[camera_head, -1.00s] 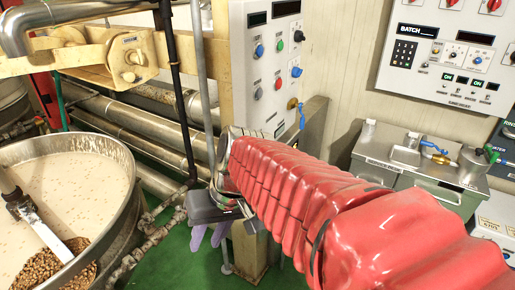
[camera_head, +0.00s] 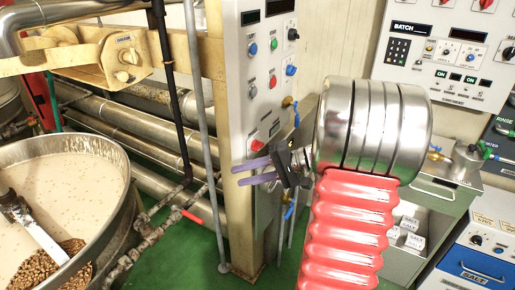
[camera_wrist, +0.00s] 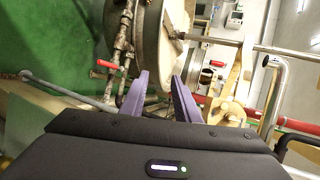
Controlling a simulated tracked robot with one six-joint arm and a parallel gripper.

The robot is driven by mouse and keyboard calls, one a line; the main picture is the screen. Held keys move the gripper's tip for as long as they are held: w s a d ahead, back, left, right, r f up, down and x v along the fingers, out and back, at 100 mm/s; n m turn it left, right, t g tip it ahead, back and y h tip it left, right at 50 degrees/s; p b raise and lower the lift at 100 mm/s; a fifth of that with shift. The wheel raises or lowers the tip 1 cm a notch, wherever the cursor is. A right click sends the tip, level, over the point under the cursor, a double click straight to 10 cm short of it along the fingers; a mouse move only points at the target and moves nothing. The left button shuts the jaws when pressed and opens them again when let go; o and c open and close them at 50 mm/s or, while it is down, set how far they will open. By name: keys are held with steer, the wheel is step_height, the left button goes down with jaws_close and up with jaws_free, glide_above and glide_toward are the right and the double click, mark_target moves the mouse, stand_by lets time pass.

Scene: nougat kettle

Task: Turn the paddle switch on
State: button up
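A grey control box (camera_head: 238,100) on a beige post carries several round knobs and buttons, including blue, green, black and red ones. A red control (camera_head: 257,145) sits near its lower end, just above my gripper. The labels are too small to read, so I cannot tell which control is the paddle switch. My gripper (camera_head: 237,175) has purple fingers that point left, across the front of the box's lower end. In the wrist view the fingers (camera_wrist: 160,76) stand apart with nothing between them. I cannot tell whether they touch the box.
A steel kettle (camera_head: 128,208) of pale mix stands at left, with pipes (camera_head: 125,128) behind it. A second panel (camera_head: 440,55) marked BATCH hangs at right above a steel cabinet (camera_head: 418,214). Green floor shows between.

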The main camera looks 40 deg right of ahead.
steer(key=s+d+f+m+t+h, duration=0.1)
steer(key=d+f+m+t, duration=0.2)
steer(key=d, duration=0.9)
steer(key=m+t+h, duration=0.1)
steer(key=t+h, duration=0.1)
steer(key=t, duration=0.2)
glide_toward(260, 148)
steer(key=v, duration=0.5)
steer(key=shift+d+f, duration=0.1)
steer(key=shift+f, duration=0.1)
steer(key=shift+w, duration=0.1)
steer(key=x, duration=1.3)
steer(key=shift+w, duration=0.45)
steer(key=shift+r, duration=0.1)
jaws_close()
steer(key=shift+a, duration=0.2)
steer(key=shift+d+m, duration=0.15)
steer(key=shift+m, duration=0.15)
